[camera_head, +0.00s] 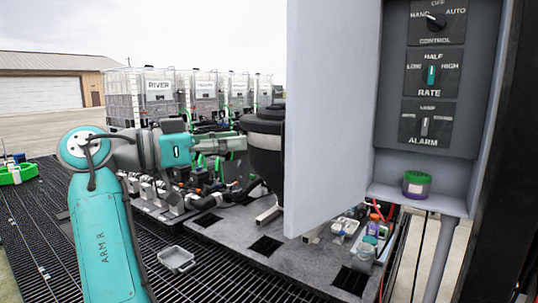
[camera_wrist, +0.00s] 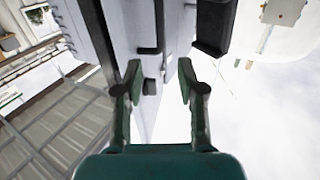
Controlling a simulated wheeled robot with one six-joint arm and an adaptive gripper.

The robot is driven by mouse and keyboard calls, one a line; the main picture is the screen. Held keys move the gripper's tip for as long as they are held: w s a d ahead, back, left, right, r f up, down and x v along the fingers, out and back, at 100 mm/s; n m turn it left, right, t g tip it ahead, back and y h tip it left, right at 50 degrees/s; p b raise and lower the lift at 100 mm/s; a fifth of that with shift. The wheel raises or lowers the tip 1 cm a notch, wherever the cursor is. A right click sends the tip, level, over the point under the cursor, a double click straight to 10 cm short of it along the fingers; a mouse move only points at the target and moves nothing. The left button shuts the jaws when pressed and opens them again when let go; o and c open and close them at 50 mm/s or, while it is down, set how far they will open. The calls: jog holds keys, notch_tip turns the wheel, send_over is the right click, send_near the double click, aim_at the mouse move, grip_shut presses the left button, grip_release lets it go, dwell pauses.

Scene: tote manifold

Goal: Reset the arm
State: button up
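My teal arm, marked ARM R, rises at the left of the head view, bends at its elbow and reaches right. My gripper shows at its end in front of the black tank (camera_head: 266,150); its tips are hard to make out there. In the wrist view my gripper (camera_wrist: 162,82) has its two green fingers well apart, with nothing held between them. A pale grey upright panel (camera_wrist: 145,40) lies beyond the fingers; I cannot tell how far off.
An open grey cabinet door (camera_head: 330,120) stands right of my gripper. White caged totes (camera_head: 155,95) stand behind. A grey tray (camera_head: 176,259) lies on the grating.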

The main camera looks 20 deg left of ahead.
jog(key=shift+f, duration=0.1)
